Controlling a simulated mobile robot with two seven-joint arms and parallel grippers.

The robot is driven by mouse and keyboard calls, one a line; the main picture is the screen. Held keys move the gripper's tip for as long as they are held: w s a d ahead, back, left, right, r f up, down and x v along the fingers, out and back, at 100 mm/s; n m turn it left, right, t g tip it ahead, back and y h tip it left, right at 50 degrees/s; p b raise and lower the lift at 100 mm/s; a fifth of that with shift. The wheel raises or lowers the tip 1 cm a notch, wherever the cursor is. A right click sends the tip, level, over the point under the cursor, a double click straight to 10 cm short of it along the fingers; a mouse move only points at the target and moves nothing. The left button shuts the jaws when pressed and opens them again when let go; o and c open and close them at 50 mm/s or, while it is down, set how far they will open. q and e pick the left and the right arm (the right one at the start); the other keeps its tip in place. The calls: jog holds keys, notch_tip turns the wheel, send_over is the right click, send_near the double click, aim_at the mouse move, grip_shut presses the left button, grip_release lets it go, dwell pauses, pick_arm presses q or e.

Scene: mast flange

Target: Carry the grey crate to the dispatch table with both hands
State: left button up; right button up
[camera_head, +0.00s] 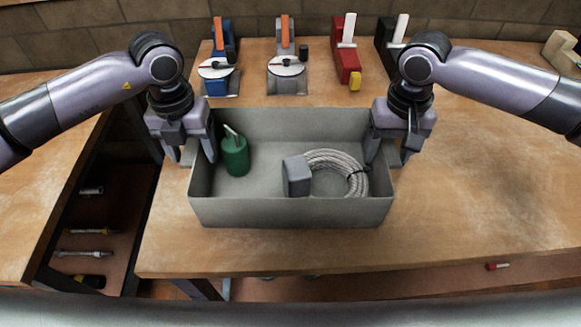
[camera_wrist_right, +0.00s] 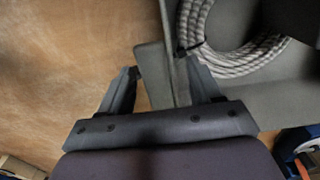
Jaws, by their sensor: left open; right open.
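The grey crate (camera_head: 290,211) stands on the wooden table in the middle of the head view. Inside it are a green bottle (camera_head: 235,157), a coil of grey rope (camera_head: 340,160) and a grey block (camera_head: 297,176). My left gripper (camera_head: 190,152) is open at the crate's left wall, with one finger outside and one over the inside. My right gripper (camera_head: 388,157) is open at the right wall. In the right wrist view my right gripper's fingers (camera_wrist_right: 160,72) stand either side of the crate's wall (camera_wrist_right: 153,78). No closed hold shows. I cannot tell which surface is the dispatch table.
Tools line the back of the table: a blue one (camera_head: 222,42), an orange-and-grey one (camera_head: 285,45), a red one (camera_head: 346,60) and a black one (camera_head: 389,45). Another wooden surface (camera_head: 35,215) lies left, across a gap with shelves. The table's right side is clear.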

pick_arm(q)
grip_shut()
pick_arm(e)
grip_shut()
pick_arm(q)
jog(key=shift+r, duration=0.2)
pick_arm(e)
jog(key=shift+r, duration=0.2)
